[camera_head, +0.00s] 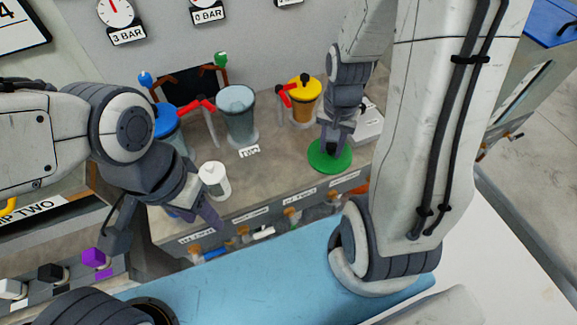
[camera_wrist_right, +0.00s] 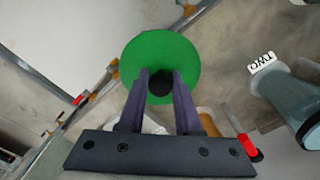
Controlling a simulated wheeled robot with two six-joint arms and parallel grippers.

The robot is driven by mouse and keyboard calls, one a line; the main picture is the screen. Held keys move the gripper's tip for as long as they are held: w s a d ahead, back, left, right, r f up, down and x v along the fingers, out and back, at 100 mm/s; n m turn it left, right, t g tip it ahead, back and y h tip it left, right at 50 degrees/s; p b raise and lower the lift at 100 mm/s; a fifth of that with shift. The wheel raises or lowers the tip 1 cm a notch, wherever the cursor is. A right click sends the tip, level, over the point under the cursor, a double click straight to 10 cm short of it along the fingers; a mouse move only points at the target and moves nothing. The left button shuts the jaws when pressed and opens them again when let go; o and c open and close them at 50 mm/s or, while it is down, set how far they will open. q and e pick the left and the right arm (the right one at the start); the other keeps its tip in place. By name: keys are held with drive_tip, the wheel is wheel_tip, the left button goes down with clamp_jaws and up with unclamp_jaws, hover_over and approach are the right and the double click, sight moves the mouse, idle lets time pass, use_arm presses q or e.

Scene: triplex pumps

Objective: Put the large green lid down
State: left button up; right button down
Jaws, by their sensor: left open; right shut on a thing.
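The large green lid (camera_head: 329,158) is a flat round disc with a black knob. It is over the front right part of the grey bench top. My right gripper (camera_head: 332,146) is shut on its knob from above. In the right wrist view the lid (camera_wrist_right: 178,50) shows beyond the fingers, with the knob between the fingertips (camera_wrist_right: 160,84). I cannot tell whether the lid touches the bench. My left gripper (camera_head: 160,228) is open and empty at the bench's front left, close to a white container (camera_head: 214,181).
An open clear vessel (camera_head: 237,115) labelled TWO stands mid-bench, also in the right wrist view (camera_wrist_right: 295,105). A yellow-lidded vessel (camera_head: 304,100) and a blue-lidded vessel (camera_head: 168,122) stand either side, with red-handled valves nearby. Pipes run below the bench edge. Bare bench lies between the white container and the green lid.

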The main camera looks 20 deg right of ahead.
drive_tip(key=w+a+f, duration=0.4)
drive_tip(key=a, duration=0.1)
drive_tip(key=w+a+f, duration=0.2)
drive_tip(key=a, duration=0.1)
drive_tip(key=shift+w+f+p, duration=0.1)
drive_tip(key=shift+w+p, duration=0.1)
drive_tip(key=shift+p, duration=0.2)
drive_tip(key=shift+f, duration=2)
drive_tip(key=shift+f, duration=0.1)
drive_tip(key=c, duration=0.6)
unclamp_jaws()
